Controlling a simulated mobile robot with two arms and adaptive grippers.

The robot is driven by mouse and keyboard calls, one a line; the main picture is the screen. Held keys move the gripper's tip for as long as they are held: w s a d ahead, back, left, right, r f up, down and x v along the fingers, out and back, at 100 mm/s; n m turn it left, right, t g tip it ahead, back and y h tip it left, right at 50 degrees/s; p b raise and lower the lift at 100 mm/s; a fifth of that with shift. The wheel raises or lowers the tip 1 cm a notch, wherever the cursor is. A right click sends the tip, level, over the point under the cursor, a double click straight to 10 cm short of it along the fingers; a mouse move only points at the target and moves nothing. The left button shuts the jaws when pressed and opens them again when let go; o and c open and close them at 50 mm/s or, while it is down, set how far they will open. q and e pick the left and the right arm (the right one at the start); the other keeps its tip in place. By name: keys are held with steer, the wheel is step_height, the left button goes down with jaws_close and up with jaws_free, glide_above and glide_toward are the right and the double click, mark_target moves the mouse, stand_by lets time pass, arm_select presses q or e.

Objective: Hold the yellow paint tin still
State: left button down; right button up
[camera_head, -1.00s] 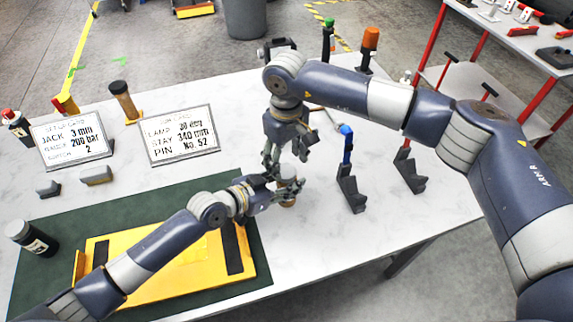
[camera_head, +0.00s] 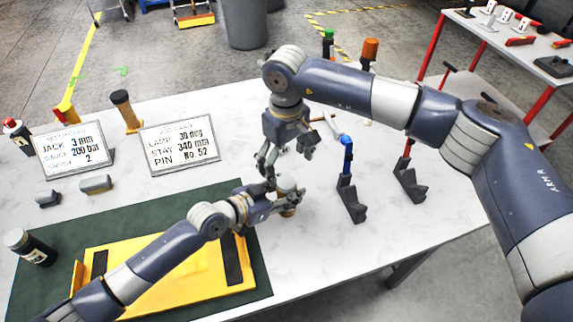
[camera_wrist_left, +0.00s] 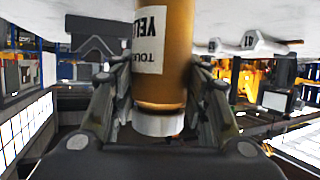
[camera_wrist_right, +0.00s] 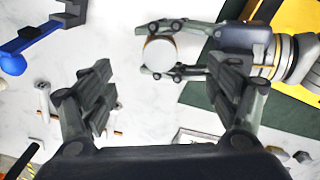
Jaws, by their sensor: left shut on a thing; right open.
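The yellow paint tin (camera_head: 288,196) is a small yellow-brown cylinder with a pale lid near the front edge of the table. My left gripper (camera_head: 287,204) is shut around its side. In the left wrist view the tin (camera_wrist_left: 165,80) sits between both fingers, with a white label reading part of "YELL". In the right wrist view its round white lid (camera_wrist_right: 160,54) faces up and the tin looks upright. Whether its base touches the table is hidden. My right gripper (camera_head: 284,170) is open and empty above the tin; its spread fingers (camera_wrist_right: 163,90) show apart from the lid.
A yellow plate fixture (camera_head: 160,290) lies on a green mat (camera_head: 262,275) at the left. Two cards (camera_head: 180,147) stand behind it. A blue-handled tool (camera_head: 347,165) in a dark stand is right of the tin.

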step_height(320, 180, up, 10)
stand_by(0.3)
arm_select(q)
steer(key=c, duration=0.8)
jaws_free()
steer(key=shift+v, duration=6)
